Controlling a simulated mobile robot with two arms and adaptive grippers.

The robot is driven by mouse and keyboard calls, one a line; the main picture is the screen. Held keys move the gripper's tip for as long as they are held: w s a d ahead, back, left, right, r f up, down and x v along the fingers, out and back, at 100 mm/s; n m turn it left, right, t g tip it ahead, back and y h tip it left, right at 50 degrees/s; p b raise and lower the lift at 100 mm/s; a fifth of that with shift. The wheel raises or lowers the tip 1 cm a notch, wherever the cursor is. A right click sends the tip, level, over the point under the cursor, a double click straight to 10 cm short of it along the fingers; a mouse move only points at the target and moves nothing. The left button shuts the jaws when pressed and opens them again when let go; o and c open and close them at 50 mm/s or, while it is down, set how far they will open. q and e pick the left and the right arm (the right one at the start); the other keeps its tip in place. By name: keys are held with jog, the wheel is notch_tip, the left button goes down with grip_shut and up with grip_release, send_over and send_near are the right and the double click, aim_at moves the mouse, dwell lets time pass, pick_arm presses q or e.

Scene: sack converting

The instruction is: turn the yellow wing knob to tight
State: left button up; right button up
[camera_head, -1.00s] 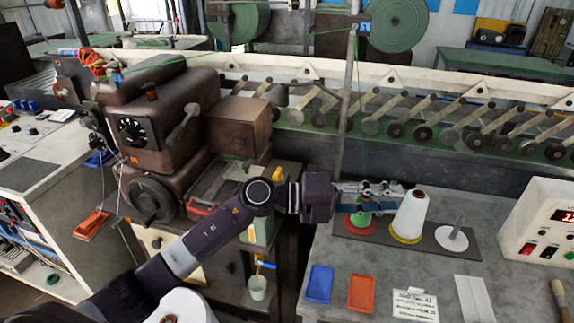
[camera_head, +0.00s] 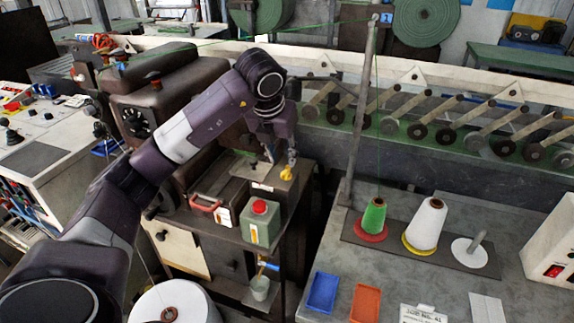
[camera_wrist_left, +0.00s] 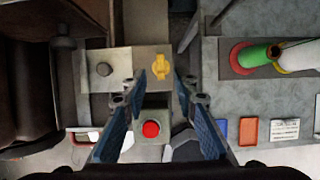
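The yellow wing knob (camera_head: 286,174) is on the top of the brown machine stand, near its right edge. In the left wrist view the knob (camera_wrist_left: 161,66) shows from above, on a pale plate, just past the fingertips and between their lines. My left gripper (camera_head: 280,156) is open and empty, pointing down close over the knob; the wrist view shows the gripper (camera_wrist_left: 160,82) with its two blue fingers apart. I cannot tell the exact gap to the knob, and no contact is visible. My right gripper is not in view.
A green canister with a red cap (camera_head: 260,222) stands just in front of the knob. A red handle (camera_head: 206,204) lies to its left. The grey table (camera_head: 400,275) to the right carries a green cone (camera_head: 374,215) and a white cone (camera_head: 425,225). An upright post (camera_head: 360,110) stands between.

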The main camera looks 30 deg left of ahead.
aim_at(286, 169)
pick_arm(q)
jog(key=x, duration=0.5)
jog(key=shift+w+f+p, duration=0.1)
jog(key=shift+f+p, duration=0.25)
jog(key=shift+p, duration=0.05)
grip_shut()
